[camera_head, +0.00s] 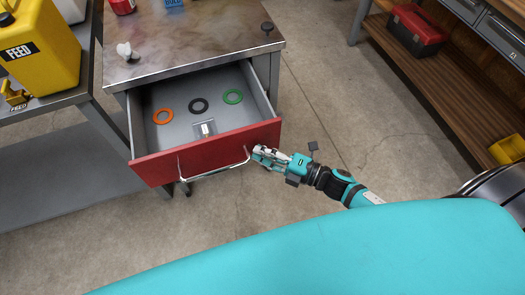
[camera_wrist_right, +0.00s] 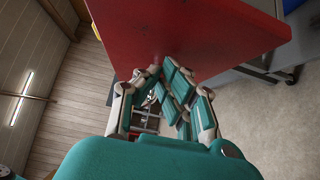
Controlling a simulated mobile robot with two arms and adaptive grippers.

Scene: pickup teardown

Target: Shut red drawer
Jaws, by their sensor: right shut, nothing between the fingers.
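The red drawer (camera_head: 165,166) stands pulled out from the cabinet under the brown-grey top. Its silver handle (camera_head: 215,172) runs along the front. Inside lie an orange ring (camera_head: 163,116), a black ring (camera_head: 198,105), a green ring (camera_head: 233,97) and a small pale piece (camera_head: 206,129). My right gripper (camera_head: 258,153) is shut and empty at the right end of the drawer front, close to the handle's end; I cannot tell if it touches. In the right wrist view the red front (camera_wrist_right: 185,35) fills the top, just beyond the fingers (camera_wrist_right: 165,90). My left gripper is not in view.
A yellow FEED container (camera_head: 40,50) stands on the grey bench at left. A wooden shelf unit (camera_head: 420,75) with a red toolbox (camera_head: 416,28) is at right. A yellow bin (camera_head: 508,149) sits on its lower shelf. The concrete floor between is clear.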

